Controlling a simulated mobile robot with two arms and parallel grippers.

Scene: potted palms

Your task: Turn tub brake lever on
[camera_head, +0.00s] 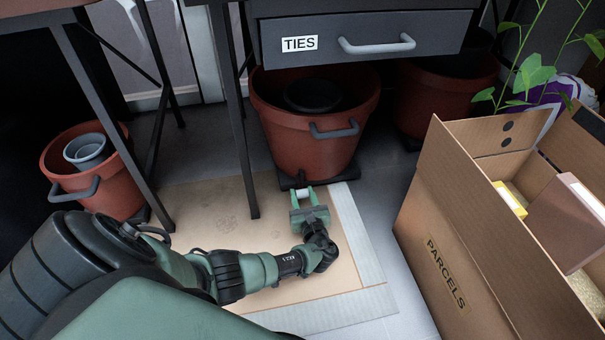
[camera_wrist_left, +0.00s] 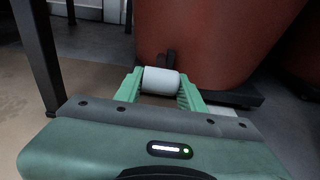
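The tub (camera_head: 300,130) is a large terracotta pot with a grey side handle, standing on a dark low base (camera_head: 345,173) under the drawer unit. The brake lever (camera_head: 302,193) has a pale, roller-shaped end on a dark stem at the base's front. In the left wrist view the lever's pale end (camera_wrist_left: 161,81) lies crosswise in front of the tub (camera_wrist_left: 205,45). My left gripper (camera_head: 305,197) is at the lever, its green fingers closed against both ends of the pale part. The lever's lower side is hidden. My right gripper is not in view.
A drawer labelled TIES (camera_head: 375,42) overhangs the tub. A thin dark table leg (camera_head: 233,120) stands left of it. Another terracotta tub (camera_head: 75,185) stands at the left. A PARCELS box (camera_head: 465,220) is at the right. The beige mat (camera_head: 205,210) is mostly bare.

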